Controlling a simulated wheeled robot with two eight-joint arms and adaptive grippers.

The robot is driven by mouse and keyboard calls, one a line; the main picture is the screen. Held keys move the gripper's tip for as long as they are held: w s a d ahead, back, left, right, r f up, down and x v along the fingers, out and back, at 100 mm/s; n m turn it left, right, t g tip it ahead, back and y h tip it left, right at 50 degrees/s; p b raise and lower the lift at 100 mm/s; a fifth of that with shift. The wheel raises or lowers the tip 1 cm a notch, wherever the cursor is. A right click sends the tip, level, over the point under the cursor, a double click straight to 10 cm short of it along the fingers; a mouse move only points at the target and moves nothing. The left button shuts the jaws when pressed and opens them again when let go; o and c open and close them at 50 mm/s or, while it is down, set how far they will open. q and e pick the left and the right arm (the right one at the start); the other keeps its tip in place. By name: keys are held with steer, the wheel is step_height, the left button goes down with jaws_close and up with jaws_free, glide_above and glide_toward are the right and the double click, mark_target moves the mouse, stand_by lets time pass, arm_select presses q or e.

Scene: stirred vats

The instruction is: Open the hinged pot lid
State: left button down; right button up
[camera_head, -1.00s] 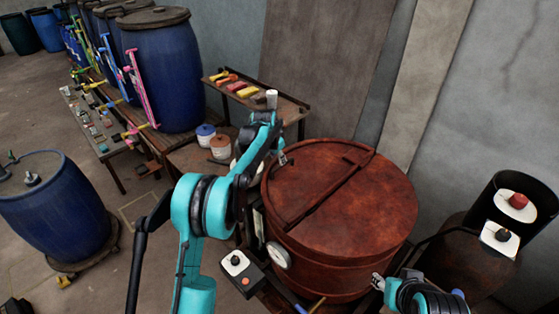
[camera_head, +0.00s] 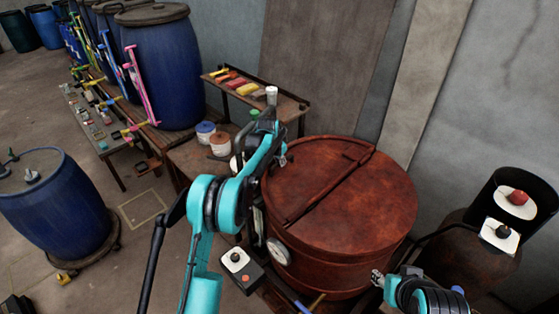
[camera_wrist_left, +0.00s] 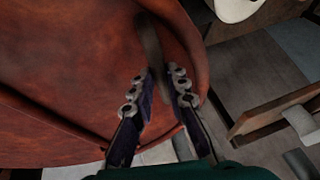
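The big round rust-red pot (camera_head: 345,260) stands in the middle of the head view. Its flat lid (camera_head: 306,180) lies closed, with a raised bar across the top. My left gripper (camera_head: 283,156) is at the lid's far-left rim, partly hidden by its own wrist. In the left wrist view the fingers of this gripper (camera_wrist_left: 159,86) are apart. A dark handle (camera_wrist_left: 150,45) at the pot's rim reaches into the gap between them; I cannot tell whether they touch it. My right gripper (camera_head: 377,279) is small at the pot's right front side, its finger opening unclear.
A control box (camera_head: 241,268) and a round gauge (camera_head: 279,253) are at the pot's front left. A shelf (camera_head: 292,105) with coloured blocks stands behind. Blue barrels (camera_head: 160,70) are at left. A dark cylinder with a red button (camera_head: 518,198) is at right.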

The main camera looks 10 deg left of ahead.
arm_select(q)
steer(key=shift+s+d+r, duration=0.1)
steer(key=shift+d+r, duration=0.05)
steer(key=shift+r, duration=0.4)
steer(key=s+d+r+m+t+y+b, duration=0.1)
steer(key=s+d+r+t+y+b, duration=0.15)
steer(key=d+r, duration=0.3)
steer(key=s+d+r+m+t+y+b, duration=0.1)
steer(key=s+d+r+t+y, duration=0.3)
steer(key=r, duration=0.3)
steer(key=s+d+m+t+y+b, duration=0.1)
steer(key=s+d+b, duration=0.3)
steer(key=d, duration=0.4)
steer(key=s+d+r+m+t+y+b, duration=0.1)
steer(key=s+d+t+y+b, duration=0.3)
steer(key=s+d+b, duration=0.1)
steer(key=shift+s+d+m, duration=0.4)
steer(key=shift+s+d, duration=0.3)
steer(key=shift+d, duration=0.7)
